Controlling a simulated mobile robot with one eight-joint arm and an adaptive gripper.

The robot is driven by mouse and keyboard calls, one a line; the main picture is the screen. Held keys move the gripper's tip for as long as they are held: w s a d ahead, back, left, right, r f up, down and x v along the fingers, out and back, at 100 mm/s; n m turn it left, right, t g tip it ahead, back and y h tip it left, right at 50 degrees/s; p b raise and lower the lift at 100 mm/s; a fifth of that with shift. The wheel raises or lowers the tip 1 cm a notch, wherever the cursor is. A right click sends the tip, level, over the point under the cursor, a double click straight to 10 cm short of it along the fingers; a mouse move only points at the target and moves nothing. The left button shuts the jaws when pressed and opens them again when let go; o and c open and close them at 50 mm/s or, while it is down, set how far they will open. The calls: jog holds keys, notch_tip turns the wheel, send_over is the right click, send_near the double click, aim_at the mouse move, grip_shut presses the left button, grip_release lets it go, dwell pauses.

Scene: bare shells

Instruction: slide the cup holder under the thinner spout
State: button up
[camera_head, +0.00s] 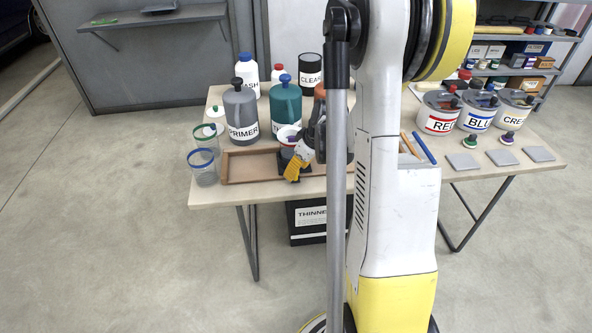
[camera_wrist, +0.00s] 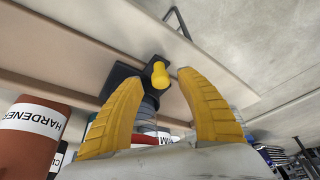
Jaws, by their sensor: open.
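A dark cup holder (camera_head: 285,160) sits at the wooden rail at the table's front. In the wrist view, the holder (camera_wrist: 119,75) has a yellow knob (camera_wrist: 160,74). A white-and-red cup (camera_head: 288,134) appears above the holder. Just behind it stands a teal jug (camera_head: 286,104), its label mostly hidden apart from a "T". A grey PRIMER jug (camera_head: 241,108) stands to its left. My gripper (camera_head: 294,171) is open at the holder's front, with its yellow fingers (camera_wrist: 160,88) on either side of the knob; contact cannot be told. The spouts are not clear.
The wooden tray (camera_head: 236,168) extends left of the holder. Two clear jars (camera_head: 203,168) stand at the left edge. An orange HARDENER jug (camera_wrist: 30,145) is close by. Paint cans (camera_head: 439,112) stand at the right. A black THINNER container (camera_head: 306,238) is under the table.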

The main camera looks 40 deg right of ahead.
jog(key=v, duration=1.1)
jog(key=shift+r, duration=0.15)
jog(key=shift+s, duration=0.1)
